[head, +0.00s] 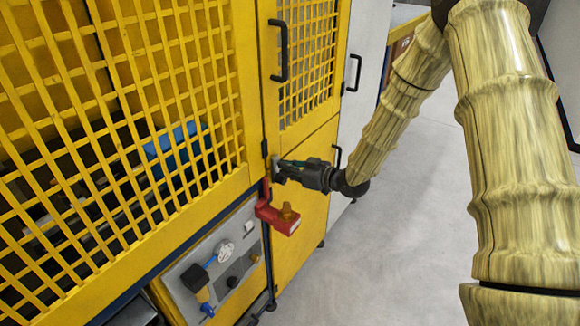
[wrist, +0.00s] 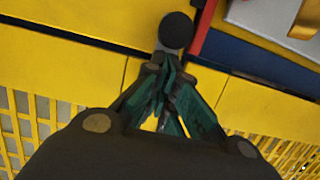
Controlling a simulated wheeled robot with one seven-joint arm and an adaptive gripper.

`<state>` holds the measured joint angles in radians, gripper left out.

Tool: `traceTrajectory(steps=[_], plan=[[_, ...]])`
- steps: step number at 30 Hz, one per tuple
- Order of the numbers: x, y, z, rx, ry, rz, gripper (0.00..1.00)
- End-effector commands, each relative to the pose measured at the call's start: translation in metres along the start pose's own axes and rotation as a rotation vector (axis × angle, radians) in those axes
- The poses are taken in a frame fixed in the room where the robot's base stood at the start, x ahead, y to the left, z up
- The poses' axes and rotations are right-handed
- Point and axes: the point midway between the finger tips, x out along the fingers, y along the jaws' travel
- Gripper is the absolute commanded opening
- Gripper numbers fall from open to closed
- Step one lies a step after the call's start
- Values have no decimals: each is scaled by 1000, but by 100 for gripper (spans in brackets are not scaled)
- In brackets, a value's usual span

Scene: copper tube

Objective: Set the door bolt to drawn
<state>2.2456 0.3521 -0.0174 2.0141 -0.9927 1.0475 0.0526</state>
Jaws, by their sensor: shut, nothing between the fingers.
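The door bolt sits at the edge of the yellow door, where a grey plate (head: 275,161) shows in the head view, partly hidden by my gripper (head: 284,172). In the wrist view a dark round knob (wrist: 176,31), which looks like the bolt's knob, lies just beyond the fingertips. My gripper there (wrist: 165,66) has its green-sided fingers drawn together, with nothing held between them. The fingertips are at or very near the knob; I cannot tell whether they touch it. How far the bolt is drawn is not clear.
Yellow mesh (head: 200,80) fills the left, over a grey control panel (head: 215,262). Grey floor (head: 400,240) is open at the right.

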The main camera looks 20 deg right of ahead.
Motion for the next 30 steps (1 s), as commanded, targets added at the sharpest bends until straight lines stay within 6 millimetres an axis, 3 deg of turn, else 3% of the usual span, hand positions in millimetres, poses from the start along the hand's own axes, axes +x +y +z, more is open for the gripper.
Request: traceTrajectory(steps=[8, 20, 30], plan=[[1, 0, 4, 0, -1, 0, 0], [12, 0, 49, 2, -2, 0, 0], [12, -1, 51, 1, -3, -1, 0]])
